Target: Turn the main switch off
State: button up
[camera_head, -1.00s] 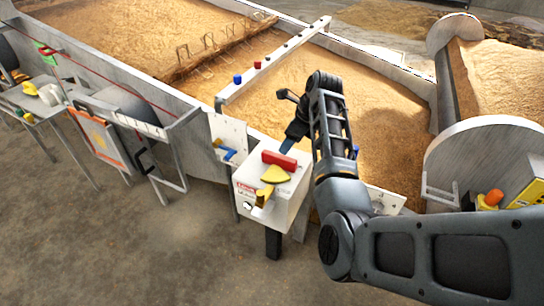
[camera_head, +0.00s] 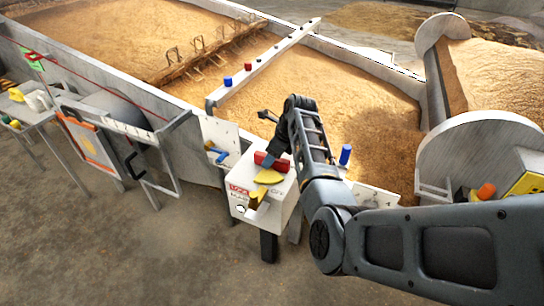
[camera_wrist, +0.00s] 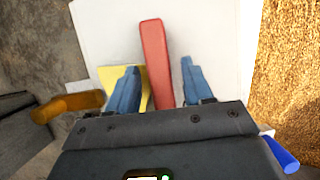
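The switch has a long red handle (camera_head: 264,160) and a yellow plate (camera_head: 268,177) on top of a white box (camera_head: 285,200) on legs. My gripper (camera_head: 278,156) is over the box top, at the handle. In the wrist view the red handle (camera_wrist: 156,65) stands between the two blue fingers of my open gripper (camera_wrist: 159,68), with a gap on each side. The yellow plate (camera_wrist: 112,74) is partly hidden behind the left finger. In the head view my gripper and wrist cover part of the handle's right end.
An orange-yellow lever (camera_head: 257,196) sticks out from the box front; it also shows in the wrist view (camera_wrist: 70,105). A panel with a blue handle (camera_head: 217,152) is left of the box. A grain-filled trough (camera_head: 340,90) lies behind. Open floor (camera_head: 150,260) is in front.

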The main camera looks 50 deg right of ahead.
grip_shut()
dwell(0.3)
